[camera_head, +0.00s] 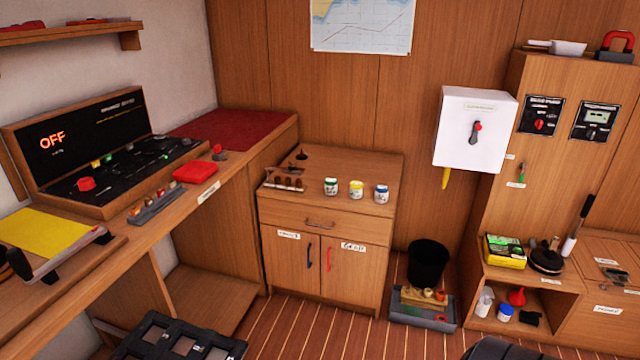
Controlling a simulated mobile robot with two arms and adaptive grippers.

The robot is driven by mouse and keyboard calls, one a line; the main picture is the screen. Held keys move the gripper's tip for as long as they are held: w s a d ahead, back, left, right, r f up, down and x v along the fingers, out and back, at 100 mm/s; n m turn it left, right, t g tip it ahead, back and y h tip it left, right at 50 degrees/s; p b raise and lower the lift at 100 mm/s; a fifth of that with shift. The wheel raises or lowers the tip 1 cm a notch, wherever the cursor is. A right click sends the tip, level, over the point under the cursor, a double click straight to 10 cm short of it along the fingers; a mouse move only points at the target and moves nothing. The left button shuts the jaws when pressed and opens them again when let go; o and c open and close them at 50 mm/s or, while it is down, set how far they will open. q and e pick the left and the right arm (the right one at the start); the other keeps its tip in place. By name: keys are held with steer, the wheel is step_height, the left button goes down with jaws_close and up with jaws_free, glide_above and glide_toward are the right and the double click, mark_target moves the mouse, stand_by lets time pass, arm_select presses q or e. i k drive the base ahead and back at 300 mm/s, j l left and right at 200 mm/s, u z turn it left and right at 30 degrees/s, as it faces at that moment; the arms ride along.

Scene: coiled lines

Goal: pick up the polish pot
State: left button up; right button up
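Three small white pots stand upright in a row on top of the wooden cabinet, in the middle of the head view. One has a green lid and band (331,187), one a yellow one (356,190), one a blue one (382,194). Their labels are too small to read, so I cannot tell which is the polish pot. Another pot with a blue lid (505,313) sits in the low open shelf at the right. Neither of my grippers shows in this view.
A small wooden rack (285,180) stands left of the pots. A black bin (428,262) and a grey tray (422,315) are on the floor right of the cabinet. A workbench with a switch panel (100,150) runs along the left. The striped floor before the cabinet is clear.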

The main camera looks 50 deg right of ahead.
mark_target(356, 187)
steer(key=l+u, duration=0.15)
steer(key=l, duration=0.4)
steer(key=l+u, duration=0.1)
steer(key=l, duration=0.5)
steer(key=l+u, duration=0.15)
steer(key=l, duration=0.4)
steer(key=k+l+u, duration=0.1)
steer(key=l, duration=0.45)
steer(key=k+l+u, duration=0.15)
steer(key=l, duration=0.4)
